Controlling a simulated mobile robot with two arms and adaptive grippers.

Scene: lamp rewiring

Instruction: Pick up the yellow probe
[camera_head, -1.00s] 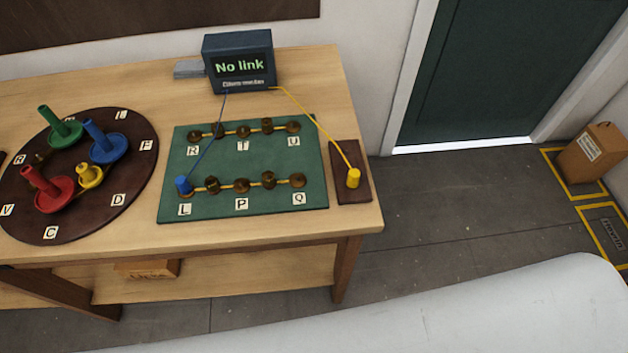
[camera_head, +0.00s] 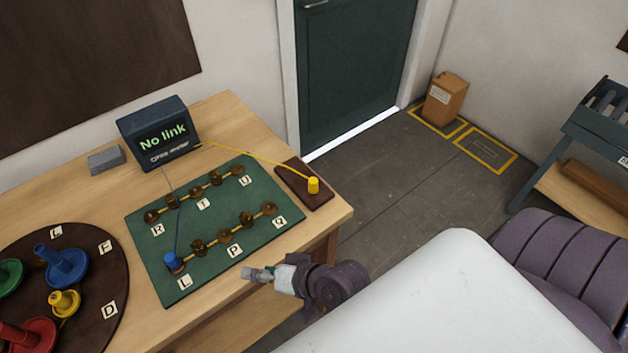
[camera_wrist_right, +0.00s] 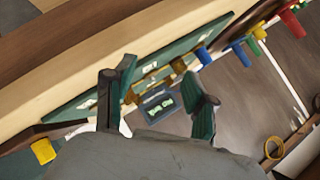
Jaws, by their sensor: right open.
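The yellow probe (camera_head: 313,185) stands on a small dark brown block (camera_head: 296,182) at the right end of the table, with a yellow wire running to the meter. It also shows at the lower left of the right wrist view (camera_wrist_right: 43,151). My right gripper (camera_head: 250,273) is near the table's front edge, in front of the green board (camera_head: 150,222) and to the left of and nearer than the probe. In the right wrist view its two fingers (camera_wrist_right: 158,90) are apart with nothing held between them. My left gripper is not in view.
The meter (camera_head: 152,133) reading "No link" stands at the back of the table. The blue probe (camera_head: 173,262) stands on the green board at L. A round dark board (camera_head: 103,262) with coloured pegs is at the left.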

